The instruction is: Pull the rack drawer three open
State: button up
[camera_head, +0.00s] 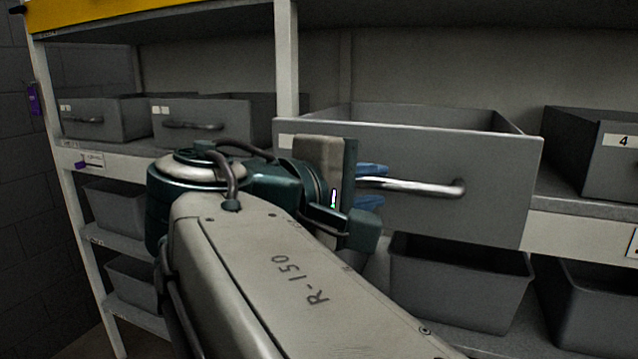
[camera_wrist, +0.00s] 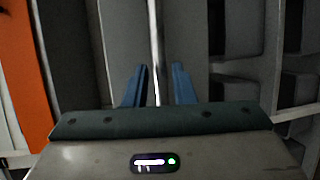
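A large grey drawer (camera_head: 440,205) stands out from the rack in the head view, left of the drawer marked 4. Its front overhangs the shelf edge and its open top shows. Its number is not readable. It has a metal bar handle (camera_head: 425,187), which runs upright through the wrist view (camera_wrist: 155,45). My gripper (camera_head: 372,186) is at the left part of this handle, one blue finger above and one below. In the wrist view, my gripper (camera_wrist: 158,85) has its fingers apart on both sides of the bar, with gaps visible.
The drawer marked 4 (camera_head: 600,160) sits further back on the right. Two grey drawers (camera_head: 205,122) (camera_head: 90,118) are on the left. Grey bins (camera_head: 455,285) stand on the shelf below. A rack upright (camera_head: 287,60) rises behind my arm.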

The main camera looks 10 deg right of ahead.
jog(key=v, duration=1)
jog(key=shift+a, duration=0.15)
jog(key=w+d+f+m+g+y+p, duration=0.1)
jog(key=w+d+f+g+y, duration=0.15)
jog(key=d+f, duration=0.4)
jog(key=w+d+f+m+g+y+p, duration=0.1)
jog(key=w+d+f+g+y, duration=0.15)
jog(key=f, duration=0.65)
jog(key=s+d+f+m+g+y+p, duration=0.1)
jog(key=s+f+m+y, duration=0.1)
jog(key=f, duration=0.5)
jog(key=s+d+f+m+g+y+p, duration=0.1)
jog(key=f+m+y, duration=0.3)
jog(key=f, duration=0.4)
jog(key=shift+s+d+f+m+y, duration=0.3)
jog(key=shift+s+d+m+y, duration=0.1)
jog(key=shift+s+d+y, duration=0.35)
